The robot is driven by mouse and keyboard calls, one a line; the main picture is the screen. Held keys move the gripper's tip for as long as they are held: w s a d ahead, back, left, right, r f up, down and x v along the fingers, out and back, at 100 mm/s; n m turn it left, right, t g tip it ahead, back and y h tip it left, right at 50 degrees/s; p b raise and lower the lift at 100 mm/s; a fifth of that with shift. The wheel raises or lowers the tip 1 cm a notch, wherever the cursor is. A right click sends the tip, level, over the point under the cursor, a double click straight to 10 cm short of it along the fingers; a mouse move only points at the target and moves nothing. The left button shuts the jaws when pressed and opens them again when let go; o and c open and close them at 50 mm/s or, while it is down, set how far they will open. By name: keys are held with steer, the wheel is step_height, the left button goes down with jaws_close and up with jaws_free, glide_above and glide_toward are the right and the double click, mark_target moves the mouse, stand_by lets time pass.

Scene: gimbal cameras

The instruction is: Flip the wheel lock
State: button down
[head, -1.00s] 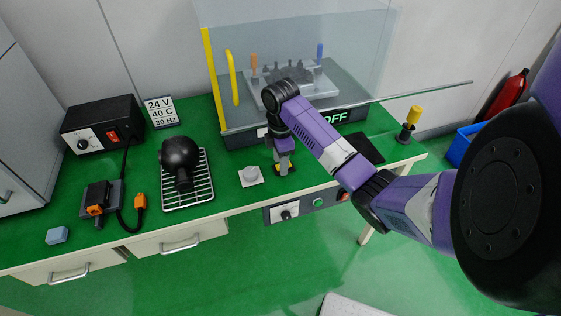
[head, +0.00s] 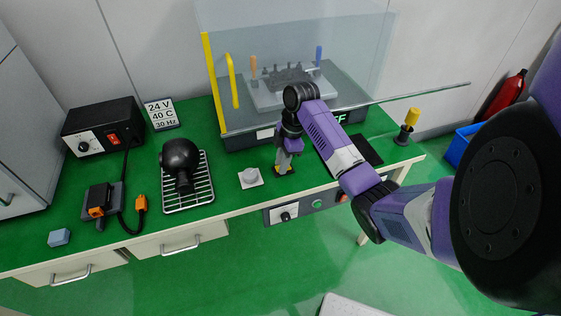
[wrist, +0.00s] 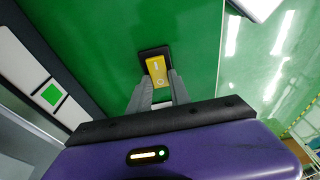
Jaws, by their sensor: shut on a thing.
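The wheel lock appears to be a small yellow lever (wrist: 157,72) with a pale mark, on a black base (wrist: 154,53), in the wrist view. It sits near the front edge of the green bench, where a bit of yellow and black (head: 284,169) shows under my gripper in the head view. My gripper (wrist: 160,84) points down with its fingers closed on either side of the yellow lever. In the head view my gripper (head: 284,163) hides most of the lever.
A grey knob on a white plate (head: 250,177) sits just left of my gripper. A black round device (head: 180,158) rests on a wire rack. A glass enclosure with a yellow handle (head: 232,80) stands behind. A black-and-yellow post (head: 410,119) stands at right.

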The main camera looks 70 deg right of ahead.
steer(key=shift+s+t+y, duration=0.1)
steer(key=shift+t+y, duration=0.3)
steer(key=shift+t, duration=0.1)
steer(key=c, duration=1.2)
jaws_free()
steer(key=shift+d+r, duration=0.1)
steer(key=v, duration=0.7)
steer(key=shift+s+r, duration=0.15)
steer(key=shift+r, duration=0.2)
